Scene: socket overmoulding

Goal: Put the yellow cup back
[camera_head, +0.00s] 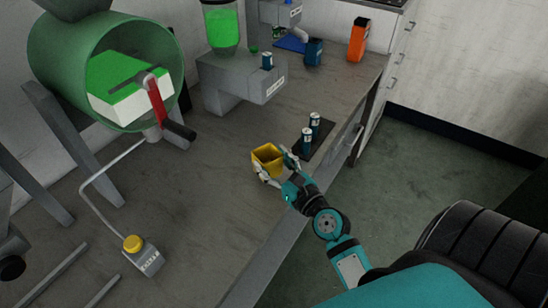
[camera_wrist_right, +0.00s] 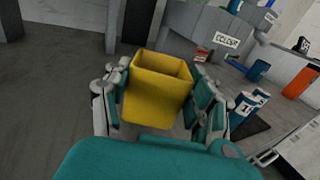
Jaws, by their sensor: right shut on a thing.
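The yellow cup (camera_head: 268,157) is a square, open-topped cup at the front right of the grey workbench in the head view. My right gripper (camera_head: 275,167) is shut on it, with one finger on either side. In the right wrist view the cup (camera_wrist_right: 158,88) stands upright between the fingers of the gripper (camera_wrist_right: 160,105), and its inside looks empty. Its underside is hidden, so I cannot tell whether it touches the bench. My left gripper is not in view.
Two dark blue cans (camera_head: 306,140) stand on a black mat (camera_head: 322,143) just right of the cup. A grey dispenser (camera_head: 235,82) with green contents is behind. A green drum machine (camera_head: 75,65) and a yellow-button box (camera_head: 145,258) are left. Bench between is clear.

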